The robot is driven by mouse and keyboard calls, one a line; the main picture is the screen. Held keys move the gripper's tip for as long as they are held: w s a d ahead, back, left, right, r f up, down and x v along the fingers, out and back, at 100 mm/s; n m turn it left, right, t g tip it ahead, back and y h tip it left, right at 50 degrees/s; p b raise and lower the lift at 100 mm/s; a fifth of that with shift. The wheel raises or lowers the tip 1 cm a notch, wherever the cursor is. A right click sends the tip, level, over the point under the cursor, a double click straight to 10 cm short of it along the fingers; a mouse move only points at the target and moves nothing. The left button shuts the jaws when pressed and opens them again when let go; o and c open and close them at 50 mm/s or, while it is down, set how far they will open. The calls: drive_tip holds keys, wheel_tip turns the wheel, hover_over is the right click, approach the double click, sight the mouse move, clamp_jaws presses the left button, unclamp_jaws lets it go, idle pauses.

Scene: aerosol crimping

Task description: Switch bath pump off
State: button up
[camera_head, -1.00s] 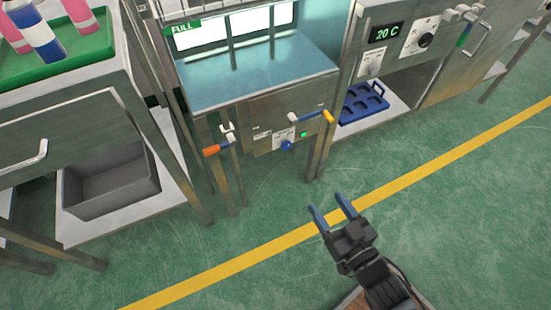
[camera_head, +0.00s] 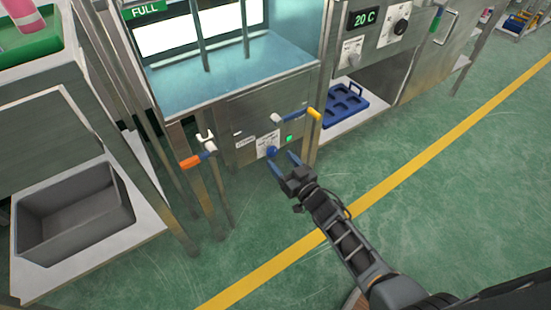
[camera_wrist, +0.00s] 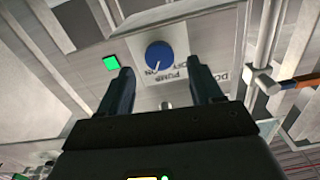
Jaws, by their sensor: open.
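The bath's front panel carries a blue round pump knob (camera_head: 271,152) with a white pointer line. In the wrist view the knob (camera_wrist: 160,56) sits on a plate lettered PUMP, OFF and ON, partly hidden. A green lamp (camera_head: 289,139) beside it is lit, and it also shows in the wrist view (camera_wrist: 111,63). My gripper (camera_head: 284,163) is open, with its two blue fingers pointing at the panel. In the wrist view the fingers (camera_wrist: 165,85) stand either side of the knob's line, with no visible contact. The pointer's exact setting is hard to tell.
An orange-handled valve (camera_head: 192,161) is left of the knob, and a yellow-tipped lever (camera_head: 313,113) sticks out above right. The water bath (camera_head: 235,62) is above. A grey bin (camera_head: 75,215) stands on the left shelf, a blue tray (camera_head: 343,105) on the right shelf. The floor in front is clear.

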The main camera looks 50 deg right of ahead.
sight(274, 153)
drive_tip(key=shift+b+x, duration=0.4)
drive_tip(key=shift+x, duration=1.25)
drive_tip(key=c, duration=1.1)
